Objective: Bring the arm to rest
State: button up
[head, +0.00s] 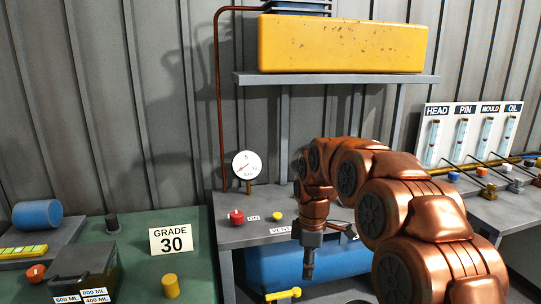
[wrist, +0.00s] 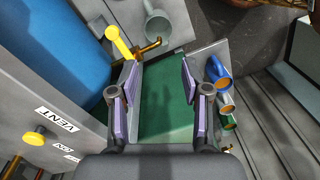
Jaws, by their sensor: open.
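My copper-coloured arm reaches in from the lower right in the head view. My gripper (head: 308,272) hangs from its end, pointing down, in front of the blue tank (head: 345,262) under the grey bench. In the wrist view my gripper (wrist: 160,76) has its purple-padded fingers spread apart. Nothing is held between them. A green surface (wrist: 163,112) shows beyond the gap. The blue tank (wrist: 70,40) lies to the left in that view, apart from the fingers.
A yellow tap handle (head: 283,294) sticks out below the bench, close to my gripper; it also shows in the wrist view (wrist: 119,43). The bench carries a gauge (head: 246,165) and red knob (head: 236,217). A green-topped table (head: 135,265) stands left, with a "GRADE 30" card (head: 171,239).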

jog(key=s+d+r+m+p, duration=0.2)
jog(key=s+m, duration=0.3)
jog(key=s, duration=0.7)
jog(key=s+d+r+m+p, duration=0.2)
jog(key=s+m, duration=0.3)
jog(key=s, duration=0.7)
jog(key=s+d+r+m+g+p, duration=0.1)
jog(key=s+m, duration=0.5)
jog(key=s, duration=0.7)
jog(key=shift+d+r+p, duration=0.85)
jog(key=shift+d+p, duration=0.2)
jog(key=shift+d, duration=0.75)
